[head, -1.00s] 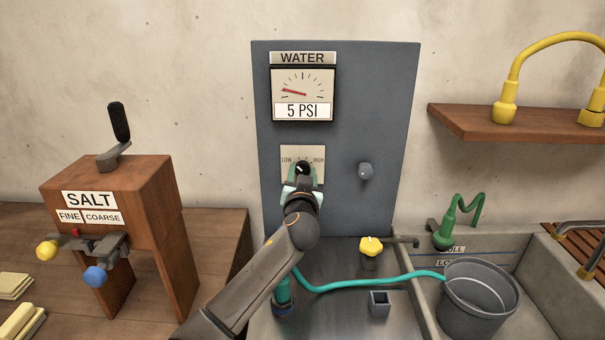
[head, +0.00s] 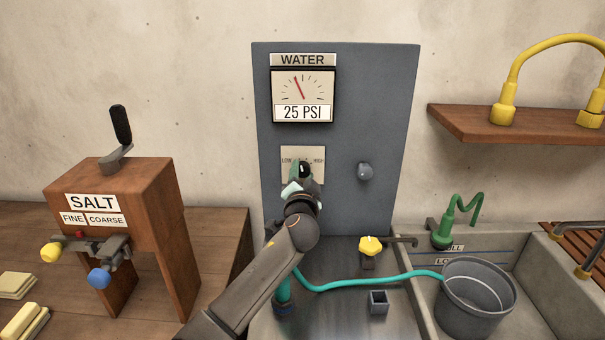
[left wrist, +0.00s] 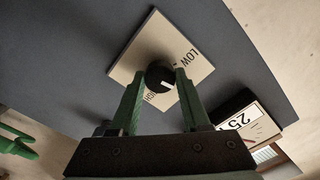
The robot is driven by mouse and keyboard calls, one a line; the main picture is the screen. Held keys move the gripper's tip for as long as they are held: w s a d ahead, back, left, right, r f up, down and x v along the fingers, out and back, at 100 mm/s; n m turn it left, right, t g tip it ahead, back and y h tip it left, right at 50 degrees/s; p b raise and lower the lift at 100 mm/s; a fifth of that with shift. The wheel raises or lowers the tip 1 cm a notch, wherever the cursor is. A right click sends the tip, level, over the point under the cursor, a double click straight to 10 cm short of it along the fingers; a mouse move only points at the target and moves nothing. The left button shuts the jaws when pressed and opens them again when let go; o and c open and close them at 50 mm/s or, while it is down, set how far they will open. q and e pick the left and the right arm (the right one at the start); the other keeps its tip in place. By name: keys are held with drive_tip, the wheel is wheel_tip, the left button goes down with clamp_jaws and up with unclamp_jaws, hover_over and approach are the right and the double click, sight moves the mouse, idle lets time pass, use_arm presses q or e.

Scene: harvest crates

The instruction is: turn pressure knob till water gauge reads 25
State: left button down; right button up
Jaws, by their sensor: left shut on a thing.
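The water gauge (head: 303,95) on the grey panel reads 25 PSI, its red needle tilted a little left of upright. Below it is the pressure knob (head: 304,169), black, on a cream plate (head: 290,154) marked LOW and HIGH. My left gripper (head: 302,178) is at the knob and partly hides it in the head view. In the left wrist view the green fingers (left wrist: 157,90) are shut on the knob (left wrist: 159,78), one on each side, and its white mark shows. Part of the gauge (left wrist: 245,118) also shows there. My right gripper is not in view.
A grey round knob (head: 366,171) sits right of the plate. A yellow valve (head: 370,246) and teal hose (head: 370,283) are below, the hose running toward a grey bucket (head: 470,310) in the sink. A wooden salt box (head: 150,190) stands left.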

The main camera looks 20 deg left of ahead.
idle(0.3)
use_arm(q)
drive_tip(key=shift+c, duration=1.9)
unclamp_jaws()
drive_tip(key=v, duration=1.2)
drive_tip(key=shift+s+b, duration=0.3)
drive_tip(key=shift+b, duration=0.15)
drive_tip(key=shift+d, duration=0.1)
